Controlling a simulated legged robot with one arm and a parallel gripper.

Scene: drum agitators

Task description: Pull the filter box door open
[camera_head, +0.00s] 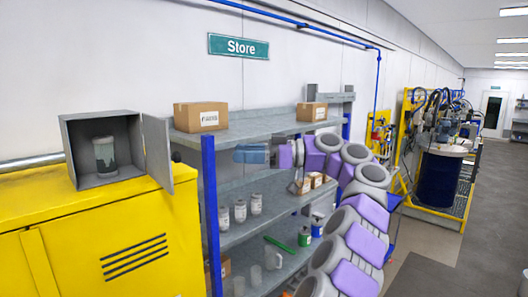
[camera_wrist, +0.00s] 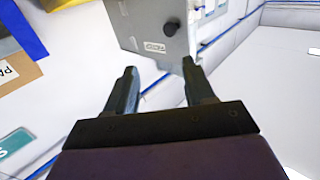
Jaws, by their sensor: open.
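The grey filter box (camera_head: 97,124) stands on top of a yellow cabinet at the left. Its front is open and a grey-green cylindrical filter (camera_head: 104,157) shows inside. The box door (camera_head: 157,152) stands swung out at the box's right edge. My gripper (camera_head: 240,153) is to the right of the door, apart from it, in front of the shelves. In the wrist view my gripper (camera_wrist: 160,70) is open with nothing between its fingers. Beyond the fingertips is a grey panel (camera_wrist: 140,22) with a black knob (camera_wrist: 172,28) and a white label (camera_wrist: 155,47).
The yellow cabinet (camera_head: 110,235) fills the lower left. Grey shelves with a blue post (camera_head: 211,215) hold cardboard boxes (camera_head: 201,117) and several canisters, close beside and below my arm. A blue drum (camera_head: 440,180) stands at the right. The floor at the right is open.

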